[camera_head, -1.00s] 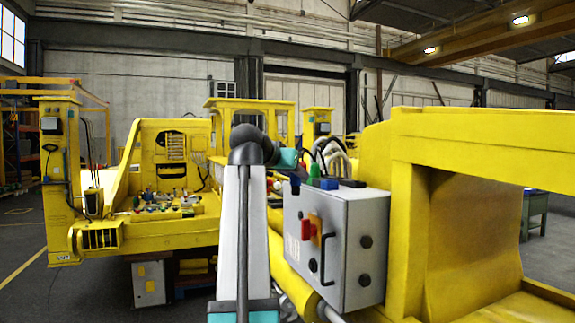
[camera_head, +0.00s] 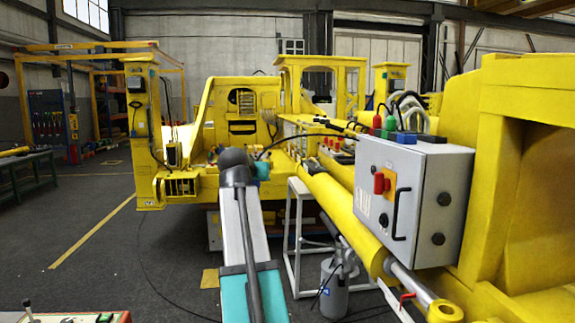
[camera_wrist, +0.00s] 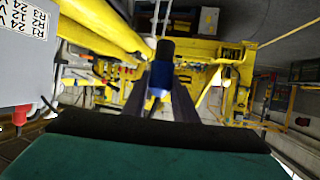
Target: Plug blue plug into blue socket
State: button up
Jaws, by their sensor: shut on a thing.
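My gripper (camera_wrist: 162,98) is shut on the blue plug (camera_wrist: 160,78), a dark cylinder with a blue band between the two dark fingers in the wrist view. Its far end points away from my gripper, over open space with the yellow machine far behind. In the head view my arm rises in front of the yellow machine, left of the grey control box (camera_head: 412,205). The plug cannot be made out there.
A yellow boom cylinder (camera_head: 345,215) runs beside the box. A white frame (camera_head: 297,240) and a grey canister (camera_head: 334,290) stand below. A large yellow beam (camera_head: 490,180) is at the right. Open floor (camera_head: 110,250) lies to the left.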

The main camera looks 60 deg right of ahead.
jog(key=w+a+f+n+t+y+b, duration=0.1)
jog(key=w+a+f+n+t+y, duration=0.1)
jog(key=w+a+f, duration=0.55)
jog(key=w+a+f+n+t+y, duration=0.1)
jog(key=w+a+f+n+y, duration=0.3)
jog(key=a, duration=0.6)
jog(key=w+a+f+n+t+b, duration=0.15)
jog(key=w+a+f, duration=0.25)
jog(key=w+a, duration=0.45)
jog(key=w+a+f+n+y, duration=0.1)
jog(key=a+f, duration=0.3)
jog(key=a, duration=0.6)
jog(key=w+a+f+n+t+y, duration=0.1)
jog(key=a+f+n+y, duration=0.1)
jog(key=a, duration=0.8)
jog(key=w+a+f+n+t+y, duration=0.1)
jog(key=a+f+n+y, duration=0.1)
jog(key=a+f, duration=0.4)
jog(key=a, duration=0.4)
jog(key=shift+a+y, duration=0.25)
jog(key=shift+y, duration=0.15)
jog(key=shift+t, duration=0.25)
